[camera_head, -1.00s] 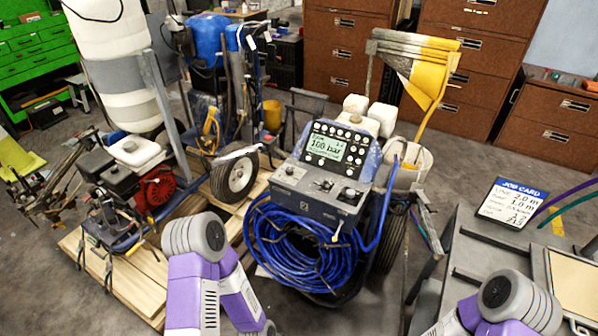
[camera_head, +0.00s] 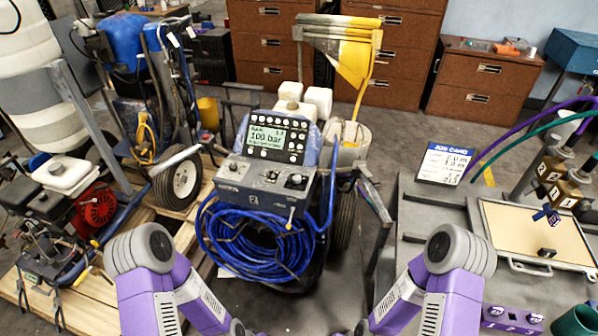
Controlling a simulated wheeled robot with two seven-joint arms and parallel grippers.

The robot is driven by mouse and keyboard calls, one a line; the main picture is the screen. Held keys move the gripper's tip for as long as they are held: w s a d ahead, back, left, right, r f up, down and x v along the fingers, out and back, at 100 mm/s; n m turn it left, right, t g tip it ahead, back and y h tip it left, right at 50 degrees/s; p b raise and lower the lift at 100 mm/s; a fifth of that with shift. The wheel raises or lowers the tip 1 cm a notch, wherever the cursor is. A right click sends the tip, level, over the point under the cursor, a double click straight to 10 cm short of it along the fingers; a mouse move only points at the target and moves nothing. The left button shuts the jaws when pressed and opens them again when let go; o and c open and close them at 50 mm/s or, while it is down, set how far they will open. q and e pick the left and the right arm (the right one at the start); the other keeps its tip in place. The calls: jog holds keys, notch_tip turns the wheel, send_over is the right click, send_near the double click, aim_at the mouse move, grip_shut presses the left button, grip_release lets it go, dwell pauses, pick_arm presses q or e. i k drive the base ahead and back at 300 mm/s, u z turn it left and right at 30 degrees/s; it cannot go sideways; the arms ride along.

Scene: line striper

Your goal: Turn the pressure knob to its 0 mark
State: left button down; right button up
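The line striper has a control box (camera_head: 262,197) on its front, below a display (camera_head: 266,136) that reads "100 bar". The box's sloped top carries a large dark knob (camera_head: 296,180) on a pale dial at the right, and a smaller control (camera_head: 271,175) to its left. The labels and the 0 mark are too small to read, so I cannot tell which way the knob points. Nothing touches it. My two purple and grey arms show at the bottom, well in front of the striper.
A blue hose coil (camera_head: 258,238) hangs on the striper's front. A grey table (camera_head: 420,235) at right bears a job card (camera_head: 445,164) and a framed board (camera_head: 520,228). An engine machine (camera_head: 85,200) stands on a wooden pallet (camera_head: 130,235) at left. Brown cabinets (camera_head: 486,85) line the back.

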aim_at(233, 167)
jog(key=u, duration=0.5)
jog(key=k, duration=0.65)
jog(key=u, duration=0.8)
jog(key=k, duration=0.55)
jog(key=u, duration=0.55)
jog(key=i, duration=1.9)
jog(key=z, duration=1.7)
jog(key=i, duration=0.85)
jog(key=z, duration=0.95)
